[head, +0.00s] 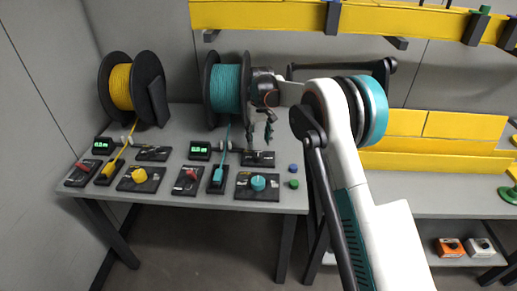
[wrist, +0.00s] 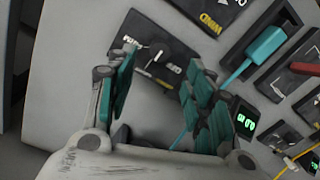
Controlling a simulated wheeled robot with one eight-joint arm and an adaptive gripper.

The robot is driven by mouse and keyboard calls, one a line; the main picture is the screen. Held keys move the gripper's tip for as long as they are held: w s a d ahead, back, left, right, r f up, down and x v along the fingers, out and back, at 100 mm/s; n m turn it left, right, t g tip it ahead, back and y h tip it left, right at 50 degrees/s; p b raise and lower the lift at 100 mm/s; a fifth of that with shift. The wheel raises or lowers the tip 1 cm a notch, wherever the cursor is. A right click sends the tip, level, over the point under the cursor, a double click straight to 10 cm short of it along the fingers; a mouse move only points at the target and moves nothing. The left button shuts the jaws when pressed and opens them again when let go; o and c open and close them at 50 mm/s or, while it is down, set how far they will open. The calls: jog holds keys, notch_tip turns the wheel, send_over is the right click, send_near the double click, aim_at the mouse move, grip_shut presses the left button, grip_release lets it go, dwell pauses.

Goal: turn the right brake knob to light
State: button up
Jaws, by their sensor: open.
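The right brake plate (head: 260,158) is a dark panel on the bench below the teal spool. In the wrist view the brake plate (wrist: 152,25) carries white lettering and a dark knob (wrist: 155,58) near its middle. The knob's setting is too small to read. My gripper (head: 259,138) is above this plate with its fingers pointing down. In the wrist view my gripper (wrist: 158,68) is open and empty. Its two teal-padded fingers stand on either side of the knob, apart from each other. I cannot tell whether they touch it.
A teal spool (head: 228,88) stands behind the plate. A panel with a teal knob (head: 258,183) lies in front, and a teal lever (head: 217,176) is to its left. Blue (head: 293,168) and green (head: 294,184) buttons are at right. A yellow spool (head: 121,88) stands at left.

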jog(key=shift+r, duration=1.7)
